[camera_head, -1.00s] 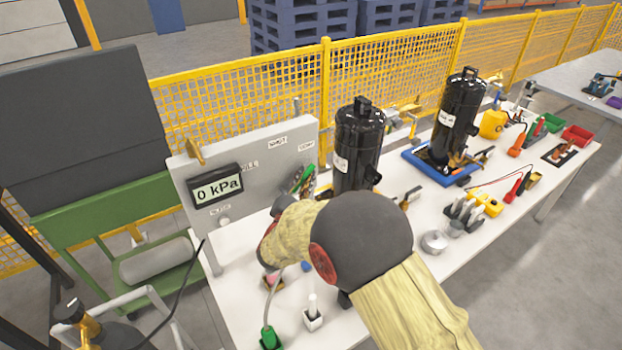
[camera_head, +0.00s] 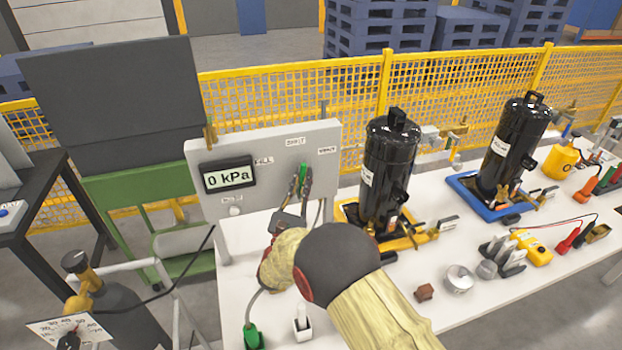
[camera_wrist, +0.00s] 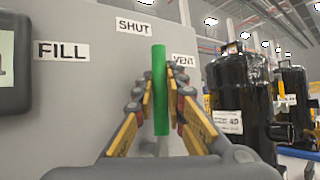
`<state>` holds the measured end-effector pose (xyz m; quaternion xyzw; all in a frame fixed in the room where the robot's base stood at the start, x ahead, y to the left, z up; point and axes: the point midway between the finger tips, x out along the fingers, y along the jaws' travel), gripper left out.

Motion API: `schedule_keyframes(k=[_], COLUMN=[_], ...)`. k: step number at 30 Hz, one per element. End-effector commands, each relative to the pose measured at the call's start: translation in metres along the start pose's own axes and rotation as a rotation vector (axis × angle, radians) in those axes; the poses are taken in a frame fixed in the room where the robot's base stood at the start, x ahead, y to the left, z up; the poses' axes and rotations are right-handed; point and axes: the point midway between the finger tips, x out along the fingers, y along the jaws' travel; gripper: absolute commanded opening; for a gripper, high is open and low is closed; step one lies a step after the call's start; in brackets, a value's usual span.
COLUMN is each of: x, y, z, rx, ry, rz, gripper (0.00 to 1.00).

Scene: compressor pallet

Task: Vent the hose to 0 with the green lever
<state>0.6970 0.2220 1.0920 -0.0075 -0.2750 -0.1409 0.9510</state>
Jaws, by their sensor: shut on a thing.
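The green lever (camera_head: 303,173) is on the grey panel (camera_head: 225,143), and it stands nearly upright in the wrist view (camera_wrist: 159,90). Its upper end lies between the SHUT label (camera_wrist: 134,27) and the VENT label (camera_wrist: 183,61). The FILL label (camera_wrist: 62,50) is to its left. My gripper (camera_wrist: 161,100) is shut on the lever, with a finger on each side. In the head view my arm hides part of the panel's lower right. The panel's display (camera_head: 228,176) reads 0 kPa.
A black compressor (camera_head: 388,175) stands close to the right of my gripper, with another (camera_head: 510,150) farther right. A green plug (camera_head: 252,335) and a small white holder (camera_head: 301,328) sit at the table's front. A yellow mesh fence (camera_head: 270,97) runs behind.

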Motion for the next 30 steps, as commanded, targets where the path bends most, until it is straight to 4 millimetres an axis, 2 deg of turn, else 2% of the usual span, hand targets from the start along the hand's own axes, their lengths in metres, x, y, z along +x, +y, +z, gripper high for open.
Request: schedule_keyframes(k=[21,22,26,30], x=[-0.0036,-0.0035,-0.0033,-0.003], y=[0.0037,0.0037,0.0039,0.0041], z=[-0.0003,-0.0003,0.0001,0.0006], rx=[-0.056,-0.056,-0.055,-0.054], ry=[-0.039,-0.039,-0.04,-0.041], rz=[0.036,0.036,0.036,0.036], gripper=[0.0,0.13,0.21,0.21])
